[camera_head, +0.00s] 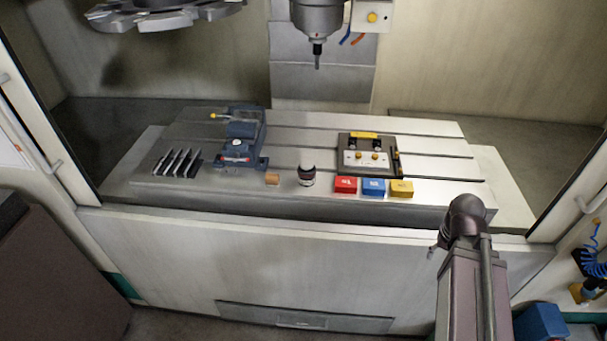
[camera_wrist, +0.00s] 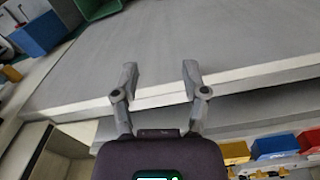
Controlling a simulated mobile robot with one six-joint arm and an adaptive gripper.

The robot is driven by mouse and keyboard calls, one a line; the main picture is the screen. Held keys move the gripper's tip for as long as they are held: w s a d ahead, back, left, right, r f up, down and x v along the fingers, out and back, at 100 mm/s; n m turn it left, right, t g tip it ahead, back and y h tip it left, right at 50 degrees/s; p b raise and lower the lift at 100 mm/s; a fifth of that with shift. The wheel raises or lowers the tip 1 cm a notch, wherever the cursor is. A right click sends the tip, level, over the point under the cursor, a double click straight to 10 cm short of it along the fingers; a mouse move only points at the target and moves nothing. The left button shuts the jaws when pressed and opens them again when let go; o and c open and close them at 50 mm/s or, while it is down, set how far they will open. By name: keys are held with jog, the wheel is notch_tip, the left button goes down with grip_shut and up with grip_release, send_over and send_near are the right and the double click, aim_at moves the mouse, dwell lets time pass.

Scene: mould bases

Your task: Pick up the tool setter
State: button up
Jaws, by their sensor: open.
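The likely tool setter (camera_head: 306,175) is a short dark cylinder with a pale top. It stands upright near the front edge of the machine table, between a small tan block and the red box. My gripper (camera_wrist: 160,73) is open in the wrist view, with nothing between its two fingers. In the head view my arm is at the lower right, in front of the table's right end and well apart from the tool setter. The tool setter is not clearly visible in the wrist view.
Red (camera_head: 345,185), blue (camera_head: 373,187) and yellow (camera_head: 401,188) boxes line the front edge right of the tool setter. A blue vise (camera_head: 240,140) and dark slotted plates (camera_head: 177,163) stand left. A fixture plate (camera_head: 368,155) lies behind the boxes. The spindle (camera_head: 317,20) hangs above.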

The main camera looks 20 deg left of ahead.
jog(key=o, duration=0.6)
jog(key=shift+a, duration=0.1)
jog(key=shift+w+a+f+h, duration=0.1)
jog(key=shift+w+a+h, duration=0.2)
jog(key=shift+w+a, duration=0.15)
jog(key=w+a+t+h, duration=0.1)
jog(key=a, duration=0.2)
jog(key=w+a+m+t+h+b, duration=0.1)
jog(key=w+a, duration=0.1)
jog(key=a, duration=0.2)
jog(key=w+a+t+h, duration=0.1)
jog(key=w+a, duration=0.1)
jog(key=a, duration=0.1)
jog(key=shift+w+a+r, duration=0.15)
jog(key=shift+w+r, duration=0.1)
jog(key=s+a+r+t+b, duration=0.1)
jog(key=a+r+t, duration=0.1)
jog(key=a, duration=0.9)
jog(key=a+r+t, duration=0.3)
jog(key=a+t, duration=0.2)
jog(key=a, duration=0.6)
jog(key=s+a+r+m+t+y+b, duration=0.1)
jog(key=a+r+t, duration=0.1)
jog(key=a, duration=1)
jog(key=shift+s+r+t+b, duration=0.25)
jog(key=shift+s+t+b, duration=0.1)
jog(key=shift+t, duration=0.35)
